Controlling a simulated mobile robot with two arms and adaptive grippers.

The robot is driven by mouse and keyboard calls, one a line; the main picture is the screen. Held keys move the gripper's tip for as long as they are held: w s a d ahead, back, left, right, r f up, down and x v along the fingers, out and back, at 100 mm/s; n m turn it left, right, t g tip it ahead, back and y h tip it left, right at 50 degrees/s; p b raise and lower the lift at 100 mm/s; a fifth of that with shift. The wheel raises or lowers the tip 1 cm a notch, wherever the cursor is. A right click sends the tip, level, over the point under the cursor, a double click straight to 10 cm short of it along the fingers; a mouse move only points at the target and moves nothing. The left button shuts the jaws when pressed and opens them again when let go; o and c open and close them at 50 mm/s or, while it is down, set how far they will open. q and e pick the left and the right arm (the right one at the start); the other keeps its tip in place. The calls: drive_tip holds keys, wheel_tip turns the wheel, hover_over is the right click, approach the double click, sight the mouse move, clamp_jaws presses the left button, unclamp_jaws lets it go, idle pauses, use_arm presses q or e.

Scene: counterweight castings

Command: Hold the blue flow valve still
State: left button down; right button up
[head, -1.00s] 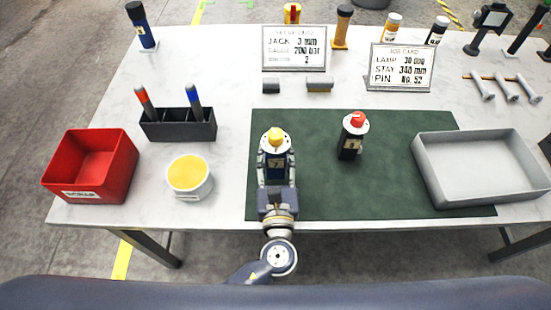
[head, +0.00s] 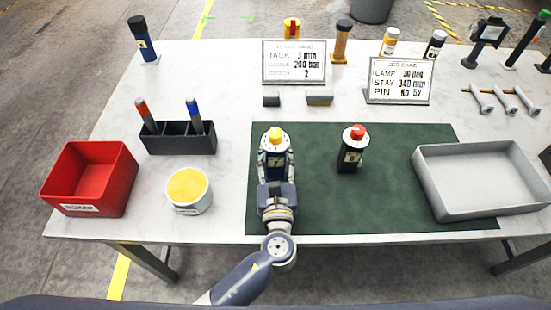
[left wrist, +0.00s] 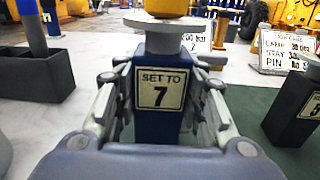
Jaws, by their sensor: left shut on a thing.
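The blue flow valve (head: 276,160) has a yellow knob on a pale disc and stands about upright over the left part of the green mat (head: 400,197). My left gripper (head: 276,168) is shut on its body, with a finger on each side. In the left wrist view, the valve's blue body (left wrist: 160,124) shows between the fingers with a "SET TO 7" label. The valve's base is hidden, so I cannot tell whether it touches the mat. My right gripper is in neither view.
A black valve with a red knob (head: 351,155) stands right of the blue one. A grey tray (head: 480,212) is at the right. A white tub (head: 188,203), black pen holder (head: 178,144) and red bin (head: 90,190) are left. Sign cards (head: 294,62) stand behind.

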use_arm(q)
drive_tip(key=shift+w+f, duration=0.1)
drive_tip(key=shift+w, duration=1.1)
drive_tip(key=shift+f+b, duration=0.7)
drive_tip(key=shift+f, duration=0.1)
drive_tip(key=shift+f, duration=0.2)
drive_tip(key=shift+s+f, duration=0.15)
drive_tip(key=shift+f, duration=0.1)
idle(1.5)
drive_tip(key=c, duration=1.8)
unclamp_jaws()
drive_tip(key=shift+f, duration=0.1)
clamp_jaws()
